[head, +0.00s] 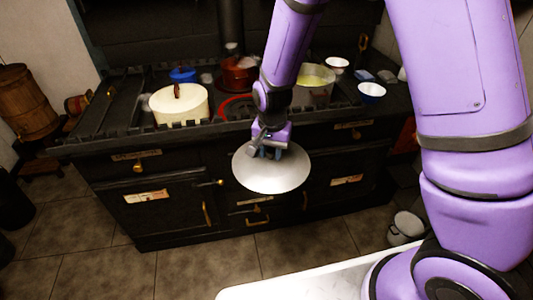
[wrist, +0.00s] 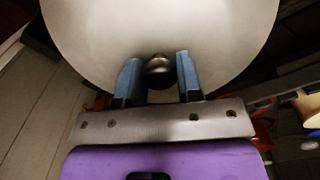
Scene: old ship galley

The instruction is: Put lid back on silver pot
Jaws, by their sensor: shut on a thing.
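My gripper (head: 268,149) is shut on the knob of the silver lid (head: 272,178) and holds it in the air in front of the stove. In the wrist view, the blue fingers (wrist: 159,78) stand either side of the dark round knob, and the wide grey lid (wrist: 95,35) fills the upper part. The silver pot (head: 316,96) stands uncovered on the stove top, behind and right of my gripper. Pale yellow-green contents show inside it. My arm hides part of its left side.
A red pot (head: 238,80) stands at the back. A pale pot (head: 406,226) is on the floor.

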